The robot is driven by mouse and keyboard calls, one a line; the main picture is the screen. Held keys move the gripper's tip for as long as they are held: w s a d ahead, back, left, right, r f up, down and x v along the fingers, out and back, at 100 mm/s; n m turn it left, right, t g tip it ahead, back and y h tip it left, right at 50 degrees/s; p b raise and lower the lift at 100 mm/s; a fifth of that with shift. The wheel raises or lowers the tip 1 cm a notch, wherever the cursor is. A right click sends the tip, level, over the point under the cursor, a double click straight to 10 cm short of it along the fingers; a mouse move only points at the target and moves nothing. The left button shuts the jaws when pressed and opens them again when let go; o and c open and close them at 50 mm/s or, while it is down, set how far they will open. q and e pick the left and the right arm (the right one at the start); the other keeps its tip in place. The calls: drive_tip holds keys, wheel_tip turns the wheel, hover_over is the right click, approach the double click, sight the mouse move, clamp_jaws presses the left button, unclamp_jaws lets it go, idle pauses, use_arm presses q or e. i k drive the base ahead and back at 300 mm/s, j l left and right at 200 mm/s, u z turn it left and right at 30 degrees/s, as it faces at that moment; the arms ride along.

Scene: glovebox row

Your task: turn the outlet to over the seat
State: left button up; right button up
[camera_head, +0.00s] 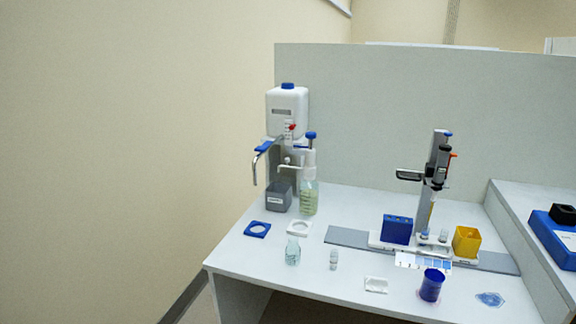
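A bottle-top dispenser (309,162) with a blue knob sits on a bottle of pale green liquid (308,198) at the back left of the bench. Its thin white outlet (287,167) points left, above a grey container (278,197). A white ring-shaped seat (299,228) lies in front of the bottle, and a blue square seat with a round hole (257,229) lies left of it. A bent metal spout (255,167) with a blue part hangs on the left side of the stand. I cannot tell which seat is meant. Neither gripper shows.
A white canister (288,112) stands above the grey container. A clear flask (292,251) and a small vial (334,260) stand in front. A burette-like stand (436,185), blue rack (397,229), yellow box (466,241) and blue cup (431,285) occupy the right. A partition (400,90) closes the back.

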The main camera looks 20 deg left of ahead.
sight(286, 160)
drive_tip(key=i+u, duration=0.3)
drive_tip(key=i, duration=0.2)
drive_tip(key=i+l+u, duration=0.2)
drive_tip(key=i+u, duration=0.15)
drive_tip(key=i, duration=0.15)
